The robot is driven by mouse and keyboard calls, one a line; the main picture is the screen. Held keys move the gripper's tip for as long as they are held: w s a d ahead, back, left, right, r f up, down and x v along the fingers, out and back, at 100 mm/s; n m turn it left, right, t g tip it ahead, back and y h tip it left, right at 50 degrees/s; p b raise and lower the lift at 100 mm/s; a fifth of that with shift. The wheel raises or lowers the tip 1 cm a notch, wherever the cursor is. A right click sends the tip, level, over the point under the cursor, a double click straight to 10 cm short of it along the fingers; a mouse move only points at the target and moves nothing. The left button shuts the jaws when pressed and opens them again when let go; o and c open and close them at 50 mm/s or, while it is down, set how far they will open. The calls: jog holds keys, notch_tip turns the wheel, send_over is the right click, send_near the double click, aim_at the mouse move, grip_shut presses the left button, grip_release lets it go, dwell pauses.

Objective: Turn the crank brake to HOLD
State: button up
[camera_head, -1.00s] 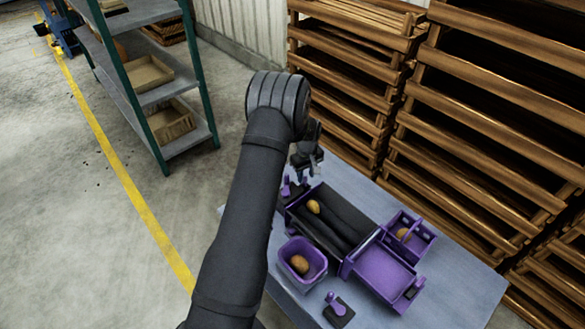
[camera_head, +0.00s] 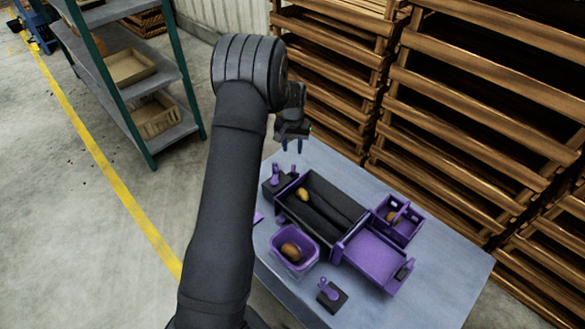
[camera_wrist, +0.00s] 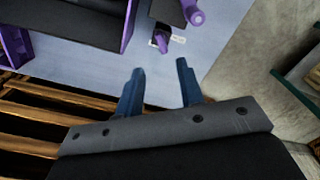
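The potato grader (camera_head: 335,232) is a dark trough with purple parts on a blue-grey table. At its back left end stand a purple crank-like handle (camera_head: 276,172) and a small purple lever (camera_head: 293,170). In the wrist view a round purple knob (camera_wrist: 196,17) is at the top, with a small purple lever (camera_wrist: 162,42) beside a white label. I cannot read the label or the lever's setting. My gripper (camera_head: 292,146) hangs above the table's back edge, beyond these handles. Its two blue fingers (camera_wrist: 161,82) are apart and empty, touching nothing.
Another purple lever on a black base (camera_head: 329,293) stands at the front. A purple bin (camera_head: 274,241) and a purple side box (camera_head: 417,232) hold potatoes. A purple tray (camera_head: 372,262) is at the right end. Wooden crates (camera_head: 335,75) stack behind; a metal shelf (camera_head: 112,75) stands left.

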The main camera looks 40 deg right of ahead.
aim_at(293, 170)
notch_tip(293, 170, down, 12)
jog(key=shift+r, duration=0.25)
jog(key=shift+c, duration=0.4)
